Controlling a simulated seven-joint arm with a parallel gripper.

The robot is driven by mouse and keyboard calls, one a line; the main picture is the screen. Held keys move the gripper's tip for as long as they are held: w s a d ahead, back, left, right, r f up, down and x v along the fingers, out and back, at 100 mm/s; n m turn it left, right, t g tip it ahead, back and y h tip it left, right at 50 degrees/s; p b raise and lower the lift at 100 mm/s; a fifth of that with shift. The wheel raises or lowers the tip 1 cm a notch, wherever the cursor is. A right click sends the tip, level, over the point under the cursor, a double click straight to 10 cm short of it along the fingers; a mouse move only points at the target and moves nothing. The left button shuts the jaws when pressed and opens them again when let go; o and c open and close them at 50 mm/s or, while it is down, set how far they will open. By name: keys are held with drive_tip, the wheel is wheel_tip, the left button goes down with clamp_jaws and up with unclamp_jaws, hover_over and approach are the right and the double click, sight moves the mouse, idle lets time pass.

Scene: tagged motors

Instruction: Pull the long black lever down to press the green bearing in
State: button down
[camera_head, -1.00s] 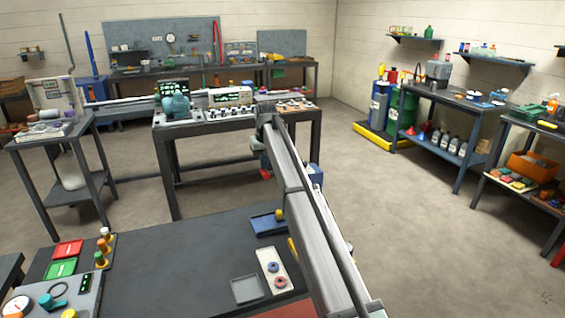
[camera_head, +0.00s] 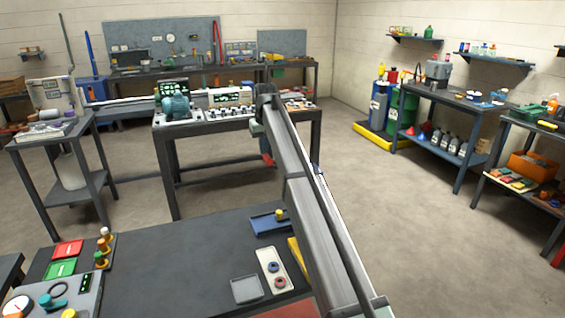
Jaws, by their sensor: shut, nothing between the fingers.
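A long dark lever (camera_head: 66,42) stands up, slightly tilted, from a pale press-like machine (camera_head: 52,94) on the small table at the left. The green bearing cannot be made out at this size. My arm reaches from the lower right to the middle table. Its end hangs down in front of that table, and my gripper (camera_head: 267,160) shows as a small red-tipped part there. It is shut and empty, well to the right of the lever and apart from it. My arm hides part of the gripper.
The middle table (camera_head: 235,128) carries a teal motor (camera_head: 176,106) and control panels, between my gripper and the lever. A dark bench (camera_head: 165,255) in front holds trays, buttons and a gauge. Open floor lies between the tables and at the right.

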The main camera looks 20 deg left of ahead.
drive_tip(key=shift+r, duration=2.2)
